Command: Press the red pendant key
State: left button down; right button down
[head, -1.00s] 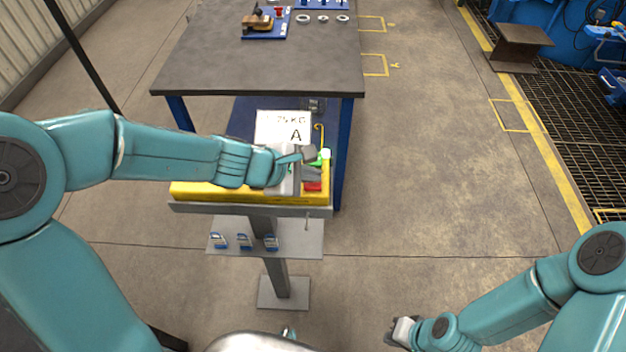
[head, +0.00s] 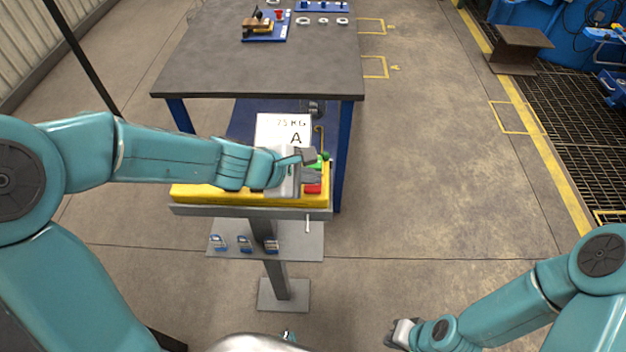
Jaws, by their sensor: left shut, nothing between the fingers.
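A yellow pendant box (head: 235,196) lies on a grey stand. The red key (head: 313,188) shows at its right end, and a green key (head: 319,165) sits just behind it. My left gripper (head: 312,166) is shut and empty, over the right end of the box, partly covering the keys. Its fingers are just behind the red key; I cannot tell whether they touch a key. My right gripper (head: 400,332) is low at the bottom of the view, far from the box; its fingers are too small to read.
A white sign (head: 284,130) marked A stands behind the box. A dark-topped workbench (head: 260,65) is beyond it. A shelf (head: 300,238) with several small blue items is below the box.

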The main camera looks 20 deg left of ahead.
aim_at(309, 187)
pick_arm(q)
jog(key=shift+r, duration=0.45)
notch_tip(309, 187, up, 5)
jog(key=p, duration=0.5)
jog(key=shift+r, duration=0.1)
jog(key=shift+s, duration=0.1)
dwell(0.8)
